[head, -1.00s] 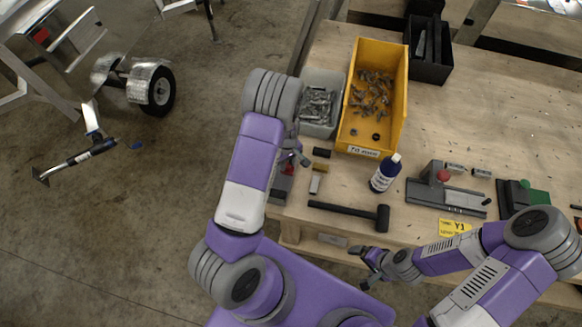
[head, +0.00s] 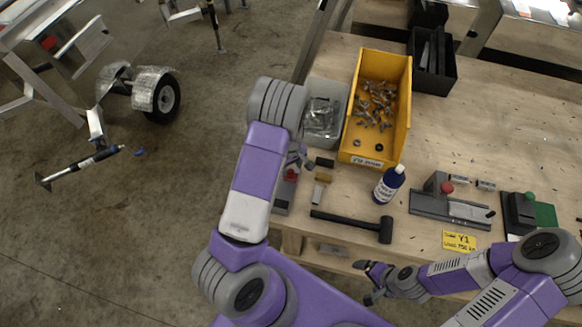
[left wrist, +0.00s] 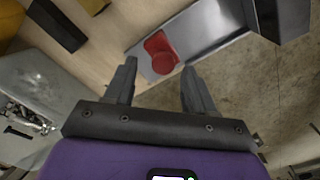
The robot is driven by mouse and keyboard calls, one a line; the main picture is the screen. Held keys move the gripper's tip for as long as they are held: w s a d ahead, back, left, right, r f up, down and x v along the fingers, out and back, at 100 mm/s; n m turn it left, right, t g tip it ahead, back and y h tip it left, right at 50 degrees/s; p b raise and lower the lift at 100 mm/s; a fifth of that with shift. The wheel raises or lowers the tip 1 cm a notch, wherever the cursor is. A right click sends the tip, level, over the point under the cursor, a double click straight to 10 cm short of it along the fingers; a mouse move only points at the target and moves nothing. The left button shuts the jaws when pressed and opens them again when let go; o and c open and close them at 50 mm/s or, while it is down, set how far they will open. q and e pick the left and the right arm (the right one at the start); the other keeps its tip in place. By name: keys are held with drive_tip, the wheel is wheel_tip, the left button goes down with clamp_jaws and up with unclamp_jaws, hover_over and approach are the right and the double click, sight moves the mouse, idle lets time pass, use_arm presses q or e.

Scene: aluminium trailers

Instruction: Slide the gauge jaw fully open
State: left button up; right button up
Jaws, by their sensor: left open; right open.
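The gauge (head: 282,198), a grey bar with a red knob, lies at the table's left edge, partly hidden by my left arm. In the left wrist view its grey bar (left wrist: 205,32) runs diagonally, with a dark block at the upper right end. The red knob (left wrist: 161,52) sits just beyond and between my left fingertips. My left gripper (left wrist: 160,72) is open and empty above the bar; it also shows in the head view (head: 301,161). I cannot tell whether it touches the knob. My right gripper (head: 367,283) is open and empty, off the table's front edge.
A yellow bin (head: 378,105) and a grey bin (head: 322,112) of metal parts stand behind the gauge.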

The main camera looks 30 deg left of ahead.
sight(291, 171)
use_arm(q)
wheel_tip(291, 171, up, 6)
drive_tip(key=shift+r, duration=0.2)
idle(0.6)
